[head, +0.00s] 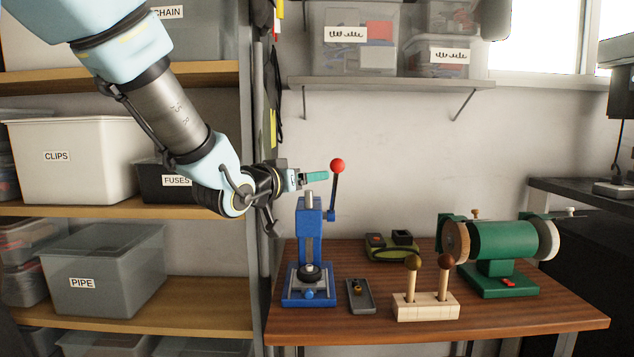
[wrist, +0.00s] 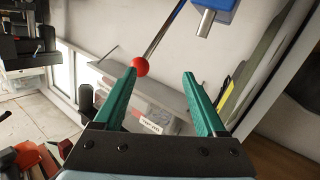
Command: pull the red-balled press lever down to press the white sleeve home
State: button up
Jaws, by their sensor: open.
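The blue arbor press (head: 309,240) stands upright at the bench's left end. Its lever (head: 334,191) rises steeply from the press's right side and ends in a red ball (head: 338,165). My gripper (head: 326,175) is level with the top of the lever, its green fingers pointing right, close to the ball. In the wrist view my gripper (wrist: 160,74) is open and empty, and the red ball (wrist: 139,66) shows at the left fingertip; contact cannot be told.
A small grey tray (head: 360,296) lies right of the press. A wooden block with two ball-topped pegs (head: 426,307), a green-black device (head: 391,247) and a green bench grinder (head: 505,245) stand further right. Shelves with bins (head: 90,160) are at the left.

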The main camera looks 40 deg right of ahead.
aim_at(334, 166)
jog(key=shift+m+g+h, duration=0.3)
jog(key=shift+g+h, duration=0.1)
jog(key=shift+h, duration=0.3)
jog(key=d, duration=0.1)
jog(key=s+d+r, duration=0.1)
jog(key=d, duration=0.1)
jog(key=shift+s+d+r, duration=0.1)
jog(key=shift+s+r, duration=0.25)
jog(key=p+x, duration=0.1)
jog(key=x, duration=0.8)
jog(key=shift+w+d+p, duration=0.15)
jog(key=shift+d+p, duration=0.1)
jog(key=shift+p, duration=0.15)
jog(key=shift+f, duration=0.15)
grip_shut()
